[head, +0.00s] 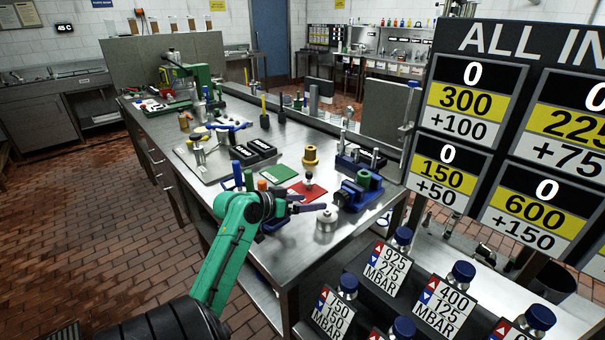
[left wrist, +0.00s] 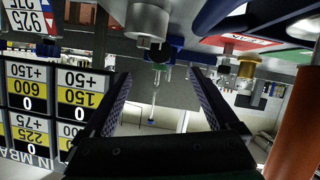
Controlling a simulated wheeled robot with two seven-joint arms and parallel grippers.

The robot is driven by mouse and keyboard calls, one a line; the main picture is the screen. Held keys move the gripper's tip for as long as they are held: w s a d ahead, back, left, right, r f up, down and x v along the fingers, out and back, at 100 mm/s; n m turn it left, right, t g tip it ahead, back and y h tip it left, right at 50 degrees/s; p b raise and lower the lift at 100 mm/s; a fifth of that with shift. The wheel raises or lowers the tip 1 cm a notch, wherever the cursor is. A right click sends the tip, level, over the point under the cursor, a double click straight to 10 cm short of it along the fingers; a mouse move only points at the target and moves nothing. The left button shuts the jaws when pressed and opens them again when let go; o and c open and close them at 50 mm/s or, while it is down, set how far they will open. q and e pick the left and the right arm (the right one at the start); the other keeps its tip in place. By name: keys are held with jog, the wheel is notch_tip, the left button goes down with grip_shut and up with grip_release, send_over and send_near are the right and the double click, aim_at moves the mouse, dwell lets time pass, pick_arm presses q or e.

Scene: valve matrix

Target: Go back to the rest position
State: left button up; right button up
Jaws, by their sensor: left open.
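My left arm comes in from the lower left of the head view. My left gripper (head: 311,202) is over the front end of the steel workbench (head: 245,204), pointing right. In the left wrist view its two dark fingers stand wide apart (left wrist: 160,105), with nothing between them. Near the fingers in the head view are a red mat (head: 312,192), a blue vise-like tool (head: 357,191) and a silver weight-like cylinder (head: 326,221). The left wrist view is upside down. My right gripper is not in view.
Blue-capped valves with pressure cards (head: 388,258) stand at the lower right, under a large number board (head: 510,130). Two black boxes (head: 254,151), a green mat (head: 279,173) and a yellow spool (head: 310,155) lie on the bench. The brick floor (head: 85,220) at left is clear.

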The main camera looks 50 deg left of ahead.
pick_arm(q)
jog(key=shift+v, duration=0.8)
